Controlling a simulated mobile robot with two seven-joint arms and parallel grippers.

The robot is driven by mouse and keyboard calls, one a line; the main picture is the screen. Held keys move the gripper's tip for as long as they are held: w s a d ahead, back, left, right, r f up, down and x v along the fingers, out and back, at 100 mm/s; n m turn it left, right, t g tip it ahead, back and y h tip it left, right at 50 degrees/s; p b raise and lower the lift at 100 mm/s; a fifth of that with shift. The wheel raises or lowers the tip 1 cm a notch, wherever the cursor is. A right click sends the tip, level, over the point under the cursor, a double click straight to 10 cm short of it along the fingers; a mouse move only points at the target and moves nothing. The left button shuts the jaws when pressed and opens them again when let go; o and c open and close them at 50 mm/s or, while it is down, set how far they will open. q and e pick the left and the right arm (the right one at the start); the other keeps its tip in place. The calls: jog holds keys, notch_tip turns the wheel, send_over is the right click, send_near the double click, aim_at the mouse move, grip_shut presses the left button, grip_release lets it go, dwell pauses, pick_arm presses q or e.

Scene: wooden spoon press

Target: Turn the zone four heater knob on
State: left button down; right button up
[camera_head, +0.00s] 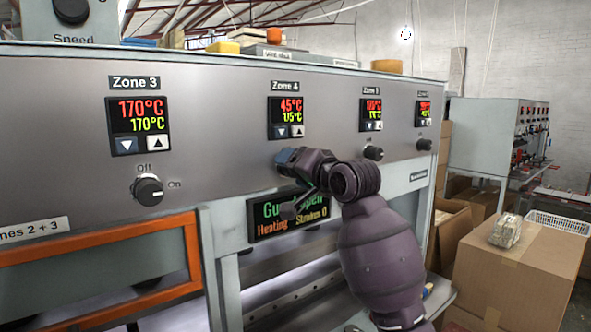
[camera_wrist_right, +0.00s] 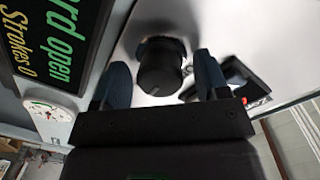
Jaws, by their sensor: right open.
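The Zone 4 display (camera_head: 286,118) on the grey panel reads 45°C in red over about 175°C. My right gripper (camera_head: 291,158) is at the panel just below it and hides the Zone 4 knob in the head view. In the right wrist view the black round knob (camera_wrist_right: 160,70) sits between the two blue fingers of my right gripper (camera_wrist_right: 162,76). The fingers are open, one on each side, with visible gaps to the knob. I cannot read its on/off position. My left gripper is not in view.
The Zone 3 knob (camera_head: 148,190) is to the left, and another knob (camera_head: 373,153) is to the right. A status display (camera_head: 289,213) reading "Heating" is below my gripper. Cardboard boxes (camera_head: 520,270) stand at the right. A round gauge (camera_wrist_right: 48,115) shows in the wrist view.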

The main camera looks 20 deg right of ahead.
jog(key=b+v, duration=0.2)
jog(key=v, duration=0.8)
jog(key=shift+s, duration=0.4)
jog(key=shift+d, duration=0.15)
notch_tip(320, 180, down, 29)
jog(key=s+d+n+t+h, duration=0.1)
jog(key=d+n+t+h, duration=0.2)
jog(key=n, duration=0.5)
jog(key=s+f+m+g+h+b, duration=0.1)
jog(key=s+f+g+h, duration=0.2)
jog(key=s+f, duration=2.3)
notch_tip(320, 180, down, 3)
jog(key=d+g, duration=0.1)
jog(key=g, duration=0.3)
jog(key=shift+s+f+m+g, duration=0.2)
jog(key=shift+m+g, duration=0.2)
